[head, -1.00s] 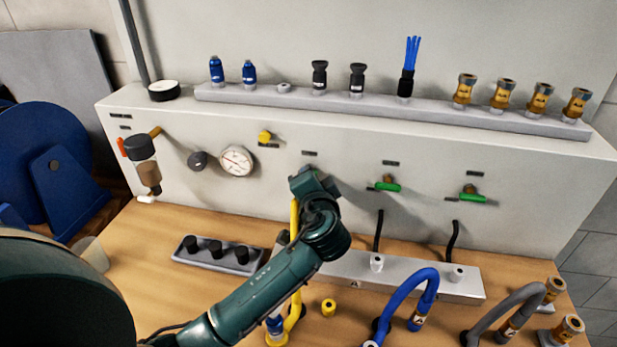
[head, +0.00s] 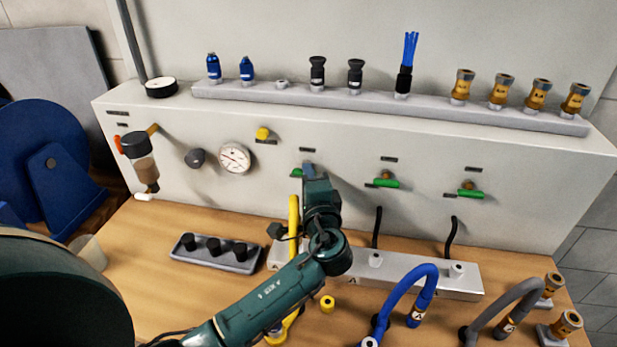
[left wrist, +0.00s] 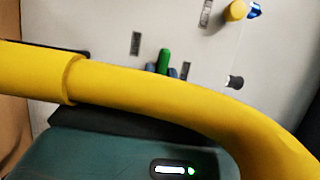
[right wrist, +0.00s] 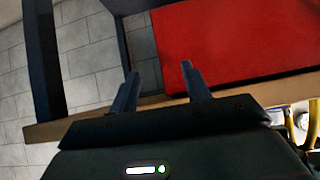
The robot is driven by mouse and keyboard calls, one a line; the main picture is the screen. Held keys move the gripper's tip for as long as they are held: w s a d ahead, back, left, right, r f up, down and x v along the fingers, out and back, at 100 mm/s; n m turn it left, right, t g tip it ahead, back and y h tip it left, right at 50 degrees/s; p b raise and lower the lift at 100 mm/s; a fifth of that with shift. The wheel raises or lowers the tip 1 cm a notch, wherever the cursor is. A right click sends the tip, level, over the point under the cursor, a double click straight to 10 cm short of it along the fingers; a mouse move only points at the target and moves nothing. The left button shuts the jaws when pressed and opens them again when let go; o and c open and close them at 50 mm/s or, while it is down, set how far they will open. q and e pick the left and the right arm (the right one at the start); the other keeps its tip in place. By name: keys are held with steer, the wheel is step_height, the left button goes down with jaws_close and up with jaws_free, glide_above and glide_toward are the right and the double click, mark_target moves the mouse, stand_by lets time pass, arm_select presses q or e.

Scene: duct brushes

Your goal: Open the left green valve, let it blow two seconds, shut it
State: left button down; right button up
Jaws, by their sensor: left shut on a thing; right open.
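The left green valve (head: 297,172) is on the front of the pale panel, partly hidden by my left gripper (head: 310,170). In the left wrist view its green handle (left wrist: 165,60) stands between my fingertips (left wrist: 165,71), which are shut on it. The handle runs along the same line as the label plates near it. Two other green valves, the middle one (head: 386,183) and the right one (head: 470,193), have handles lying roughly level. My right gripper (right wrist: 159,70) is open and empty in the right wrist view and out of the head view.
A yellow hose (head: 293,215) rises beside my left gripper and crosses the left wrist view (left wrist: 150,85). A gauge (head: 234,158) and a yellow knob (head: 262,133) sit left of the valve. A blue hose (head: 405,285) stands on the bench. A red surface (right wrist: 240,45) lies beyond my right gripper.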

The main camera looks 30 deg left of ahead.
stand_by(0.3)
arm_select(q)
steer(key=c, duration=1.5)
jaws_free()
steer(key=shift+o, duration=0.2)
